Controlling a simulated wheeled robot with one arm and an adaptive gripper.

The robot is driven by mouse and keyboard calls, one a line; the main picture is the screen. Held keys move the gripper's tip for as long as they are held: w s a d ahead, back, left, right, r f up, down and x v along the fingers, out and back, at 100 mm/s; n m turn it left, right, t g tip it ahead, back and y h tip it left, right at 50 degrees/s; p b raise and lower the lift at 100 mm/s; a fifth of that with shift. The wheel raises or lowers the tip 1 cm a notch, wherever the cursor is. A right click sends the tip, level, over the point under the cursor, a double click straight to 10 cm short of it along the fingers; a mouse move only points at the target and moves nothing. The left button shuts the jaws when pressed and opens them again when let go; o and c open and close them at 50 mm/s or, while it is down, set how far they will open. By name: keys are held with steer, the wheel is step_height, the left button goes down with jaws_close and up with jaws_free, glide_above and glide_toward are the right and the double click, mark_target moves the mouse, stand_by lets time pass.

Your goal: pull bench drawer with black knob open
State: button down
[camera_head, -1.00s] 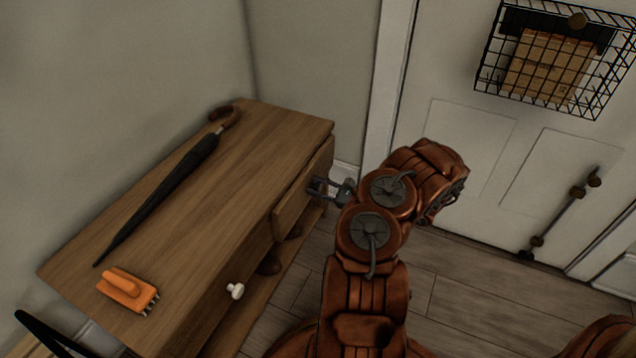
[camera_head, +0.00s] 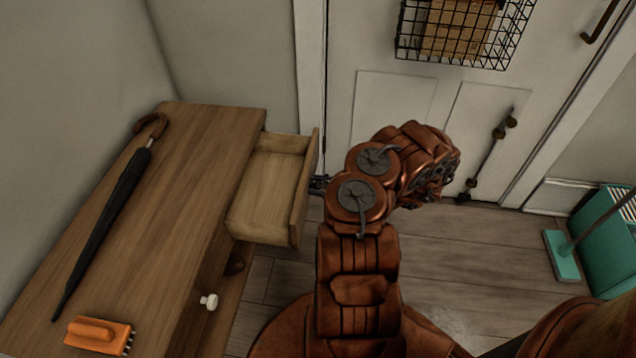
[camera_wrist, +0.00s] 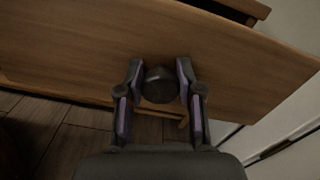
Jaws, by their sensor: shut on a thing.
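The bench (camera_head: 190,140) is a long wooden unit along the left wall. Its far drawer (camera_head: 268,190) is pulled well out, and its inside looks empty. In the wrist view, the drawer front (camera_wrist: 225,65) fills the upper part, with a round black knob (camera_wrist: 159,85) at its lower middle. My gripper (camera_wrist: 160,82) is shut on the black knob, one finger on each side. In the head view, my gripper (camera_head: 318,183) is at the drawer front and mostly hidden by my arm. A nearer drawer with a white knob (camera_head: 209,301) is shut.
A black umbrella (camera_head: 103,230) and an orange brush (camera_head: 98,335) lie on the bench top. A door with a wire basket (camera_head: 465,30) stands behind my arm. A teal dustpan set (camera_head: 600,240) is at the right. Floor is clear between.

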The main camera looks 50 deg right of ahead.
steer(key=c, duration=0.7)
jaws_free()
steer(key=v, duration=1.2)
